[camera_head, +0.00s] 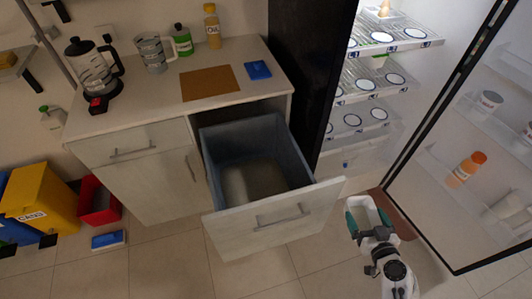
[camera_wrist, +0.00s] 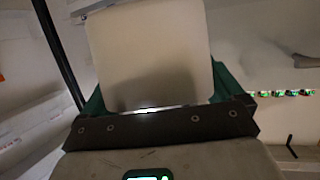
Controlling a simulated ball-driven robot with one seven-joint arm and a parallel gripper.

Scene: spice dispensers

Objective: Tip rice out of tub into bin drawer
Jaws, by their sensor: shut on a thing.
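The bin drawer (camera_head: 270,222) is pulled out of the counter in the head view. Its grey-blue bin is open at the top, and its pale floor shows; I cannot tell if anything lies in it. My gripper (camera_head: 368,216) is to the right of the drawer, apart from it, with its green fingers shut on a whitish tub (camera_head: 363,207). In the wrist view the pale tub (camera_wrist: 152,50) fills the space between the green fingers of my gripper (camera_wrist: 158,95). The rice inside the tub cannot be made out clearly.
The counter (camera_head: 150,105) holds a kettle (camera_head: 90,70), a jug (camera_head: 152,54), bottles and a brown board (camera_head: 209,82). An open fridge with shelves (camera_head: 378,87) and its door (camera_head: 470,140) stand at the right. A yellow bin (camera_head: 42,198) stands at the left. The floor before the drawer is clear.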

